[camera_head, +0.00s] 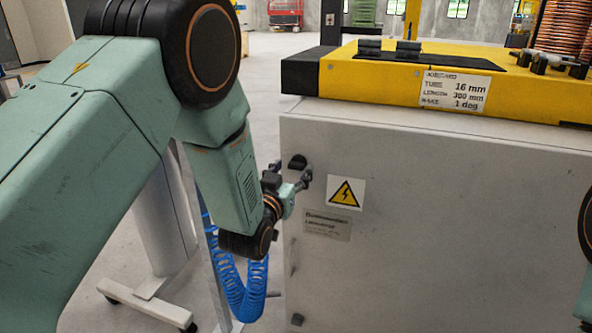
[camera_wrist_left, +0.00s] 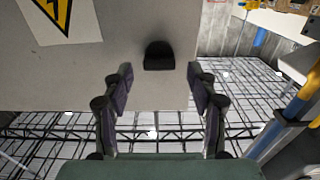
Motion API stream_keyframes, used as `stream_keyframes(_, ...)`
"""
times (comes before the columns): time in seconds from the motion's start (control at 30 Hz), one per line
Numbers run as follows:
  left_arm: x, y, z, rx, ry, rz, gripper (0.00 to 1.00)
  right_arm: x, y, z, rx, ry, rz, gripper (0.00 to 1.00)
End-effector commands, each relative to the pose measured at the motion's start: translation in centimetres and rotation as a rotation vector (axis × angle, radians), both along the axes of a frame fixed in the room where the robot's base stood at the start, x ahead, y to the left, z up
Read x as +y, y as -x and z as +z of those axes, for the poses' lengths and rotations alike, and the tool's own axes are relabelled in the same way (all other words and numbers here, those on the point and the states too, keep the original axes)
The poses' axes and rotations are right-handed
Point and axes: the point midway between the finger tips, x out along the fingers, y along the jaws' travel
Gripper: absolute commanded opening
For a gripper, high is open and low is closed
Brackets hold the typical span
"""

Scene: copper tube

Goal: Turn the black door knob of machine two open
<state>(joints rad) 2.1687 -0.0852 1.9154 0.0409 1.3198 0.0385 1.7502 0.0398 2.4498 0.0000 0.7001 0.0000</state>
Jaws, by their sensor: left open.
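The black door knob (camera_head: 297,162) sits near the upper left corner of the grey cabinet door (camera_head: 430,230). In the left wrist view the knob (camera_wrist_left: 159,56) shows just beyond the fingertips, between the two fingers' lines. My left gripper (camera_head: 291,176) is close in front of the door, just below and beside the knob. In the left wrist view the left gripper (camera_wrist_left: 160,78) is open and empty, and its fingers are apart from the knob. My right gripper is not in view; part of my right arm shows at the right edge.
A yellow warning sign (camera_head: 346,193) and a small label (camera_head: 327,226) are on the door right of the knob. A yellow machine (camera_head: 400,80) with copper coils (camera_head: 566,27) tops the cabinet. A blue coiled hose (camera_head: 238,290) hangs below my left arm. A wheeled stand (camera_head: 150,290) stands left.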

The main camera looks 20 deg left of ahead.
Motion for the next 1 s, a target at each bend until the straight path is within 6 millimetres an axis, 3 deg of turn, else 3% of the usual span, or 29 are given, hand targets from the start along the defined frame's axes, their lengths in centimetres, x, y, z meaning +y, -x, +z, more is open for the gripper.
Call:
stream_keyframes(0.2, -0.4, -1.5, -0.1, 0.001, -0.001, -0.002, 0.58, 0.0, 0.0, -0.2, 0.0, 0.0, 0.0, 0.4)
stream_keyframes(0.5, -0.6, -1.6, -0.1, 0.002, -0.001, -0.004, 0.58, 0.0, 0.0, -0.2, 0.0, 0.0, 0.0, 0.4)
stream_keyframes(1.0, -0.6, -1.6, 0.0, 0.002, -0.001, -0.003, 0.16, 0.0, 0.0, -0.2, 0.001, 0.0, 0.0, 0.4)
